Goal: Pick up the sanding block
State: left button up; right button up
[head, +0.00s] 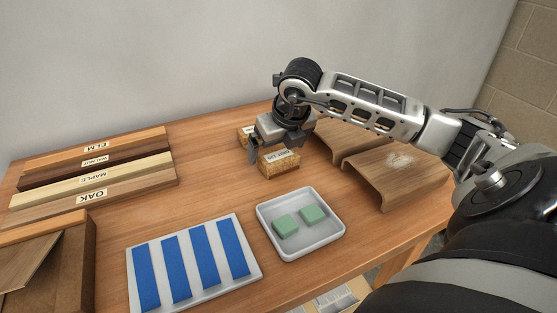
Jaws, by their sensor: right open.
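A cork-coloured sanding block (280,166) with a white label on its top lies in the middle of the table, left of the bent wood pieces. A second, similar block (243,138) lies farther back and is partly hidden behind my gripper. My right gripper (268,146) is open, with its fingers pointing down at the back edge of the nearer block. One finger shows at the block's left rear. I cannot tell whether the fingers touch it. My left gripper is not in view.
A white tray (309,250) with two green blocks stands in front. Left of it is a white board (254,276) with blue strips. Labelled wood strips (140,163) lie at the left. Bent wood pieces (395,180) stand at the right, below my arm.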

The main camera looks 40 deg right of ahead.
jog(key=shift+x, duration=1.35)
jog(key=c, duration=1)
jog(key=shift+r, duration=0.5)
notch_tip(320, 180, up, 3)
jog(key=shift+f, duration=0.25)
jog(key=s+a+r, duration=0.2)
jog(key=s+r, duration=0.1)
jog(key=s, duration=0.1)
jog(key=s+a+r, duration=0.5)
jog(key=s+r, duration=0.1)
jog(key=s, duration=0.1)
jog(key=shift+s+a+r, duration=0.3)
jog(key=shift+s+a, duration=0.05)
